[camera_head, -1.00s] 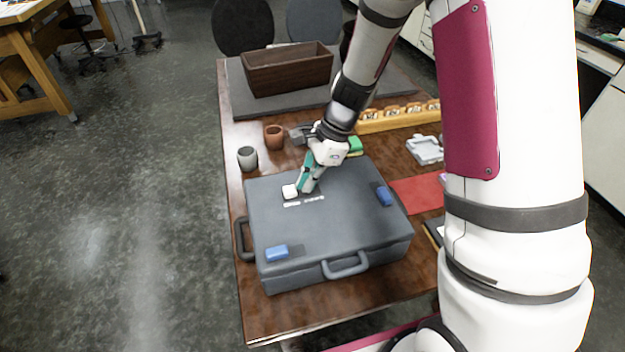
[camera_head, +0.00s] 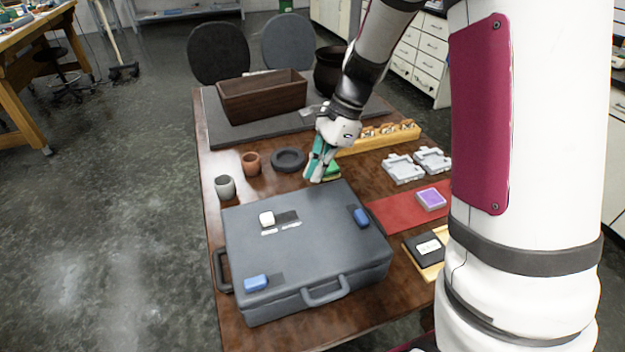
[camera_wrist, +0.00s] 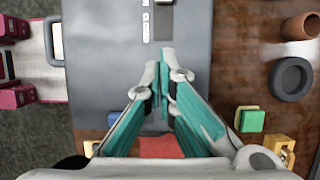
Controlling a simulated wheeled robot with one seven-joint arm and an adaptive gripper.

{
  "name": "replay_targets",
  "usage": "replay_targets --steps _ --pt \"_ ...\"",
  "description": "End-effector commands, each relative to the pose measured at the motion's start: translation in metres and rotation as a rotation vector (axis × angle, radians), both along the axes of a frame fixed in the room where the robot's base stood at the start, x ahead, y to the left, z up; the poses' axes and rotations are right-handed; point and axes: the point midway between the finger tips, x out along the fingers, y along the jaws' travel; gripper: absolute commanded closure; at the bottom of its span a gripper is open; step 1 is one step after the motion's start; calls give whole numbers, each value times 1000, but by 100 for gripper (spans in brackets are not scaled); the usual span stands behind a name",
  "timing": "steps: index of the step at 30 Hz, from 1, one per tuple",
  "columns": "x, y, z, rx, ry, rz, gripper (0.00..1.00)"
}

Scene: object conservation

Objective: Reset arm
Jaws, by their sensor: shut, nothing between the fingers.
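My gripper (camera_head: 316,180) is above the table, just past the far edge of the grey case (camera_head: 345,262). Its teal fingers are shut and empty. In the wrist view the closed fingertips (camera_wrist: 165,62) show over the edge of the case (camera_wrist: 110,60). My arm reaches down from the top of the head view.
The wooden table (camera_head: 232,315) also holds a brown planter box (camera_head: 262,97), a grey cup (camera_head: 225,188), a terracotta cup (camera_head: 251,164), a dark ring-shaped dish (camera_head: 288,160), a red mat (camera_head: 395,211) with a purple item (camera_head: 431,199), grey trays (camera_head: 403,169) and a wooden rack (camera_head: 380,138).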

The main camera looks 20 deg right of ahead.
Motion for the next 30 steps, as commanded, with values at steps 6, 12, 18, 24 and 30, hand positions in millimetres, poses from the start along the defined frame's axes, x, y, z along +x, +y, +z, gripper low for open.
replay_targets --steps 6,12,18,24,30 --pt "0 -1 1 0 0 0 100" --pt "0 -1 1 0 0 0 100" --pt "-6 2 13 -8 -27 44 100" --pt "-42 11 61 -57 -157 281 100" --pt "-94 18 106 -149 -307 588 100"
